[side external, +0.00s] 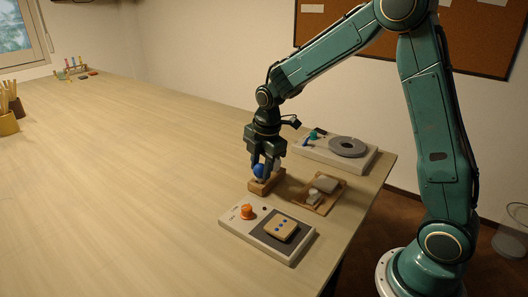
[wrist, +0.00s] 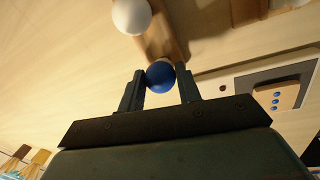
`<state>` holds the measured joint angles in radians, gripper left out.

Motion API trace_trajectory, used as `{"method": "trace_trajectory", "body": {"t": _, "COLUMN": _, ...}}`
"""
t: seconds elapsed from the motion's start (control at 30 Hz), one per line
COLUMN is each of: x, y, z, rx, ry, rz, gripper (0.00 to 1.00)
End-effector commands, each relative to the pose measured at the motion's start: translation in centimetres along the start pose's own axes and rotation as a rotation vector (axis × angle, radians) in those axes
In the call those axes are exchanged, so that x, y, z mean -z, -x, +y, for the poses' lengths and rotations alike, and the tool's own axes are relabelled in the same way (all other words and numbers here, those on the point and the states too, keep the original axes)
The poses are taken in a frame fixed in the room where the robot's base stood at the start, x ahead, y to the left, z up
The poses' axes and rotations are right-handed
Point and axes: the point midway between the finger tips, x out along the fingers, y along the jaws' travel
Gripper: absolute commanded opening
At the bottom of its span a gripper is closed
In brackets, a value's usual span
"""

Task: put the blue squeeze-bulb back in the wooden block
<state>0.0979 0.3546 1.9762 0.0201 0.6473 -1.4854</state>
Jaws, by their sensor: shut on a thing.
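The blue squeeze-bulb (side external: 259,171) is between the fingers of my gripper (side external: 265,162), which is shut on it. In the wrist view the blue bulb (wrist: 160,77) sits between the fingertips (wrist: 162,80), nearer the left finger. The wooden block (side external: 264,187) lies on the table directly below the gripper. In the wrist view the block (wrist: 163,38) runs beyond the bulb, and a white bulb (wrist: 131,16) stands at its far part. The bulb's lower end is mostly hidden, so I cannot tell whether it is in the block.
A pale panel (side external: 235,221) with an orange knob and a dotted wooden piece lies in front. A wooden tray (side external: 327,205) with pale pieces is right of the block. Behind is a board (side external: 368,163) with a grey disc.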

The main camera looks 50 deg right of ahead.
Motion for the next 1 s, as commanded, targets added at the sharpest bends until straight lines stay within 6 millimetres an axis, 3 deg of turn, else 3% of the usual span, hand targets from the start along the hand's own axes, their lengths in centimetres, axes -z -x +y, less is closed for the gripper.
{"method": "trace_trajectory", "body": {"t": 0.83, "x": 0.00, "y": -0.56, "z": -0.10, "rx": 0.000, "ry": 0.000, "rz": 0.000, "gripper": 0.27}}
{"method": "trace_trajectory", "body": {"t": 0.9, "x": 0.00, "y": -0.56, "z": -0.10, "rx": 0.000, "ry": 0.000, "rz": 0.000, "gripper": 0.47}}
{"method": "trace_trajectory", "body": {"t": 0.97, "x": 0.00, "y": -0.56, "z": -0.10, "rx": 0.000, "ry": 0.000, "rz": 0.000, "gripper": 0.59}}
{"method": "trace_trajectory", "body": {"t": 1.0, "x": 0.00, "y": -0.56, "z": -0.10, "rx": 0.000, "ry": 0.000, "rz": 0.000, "gripper": 0.59}}
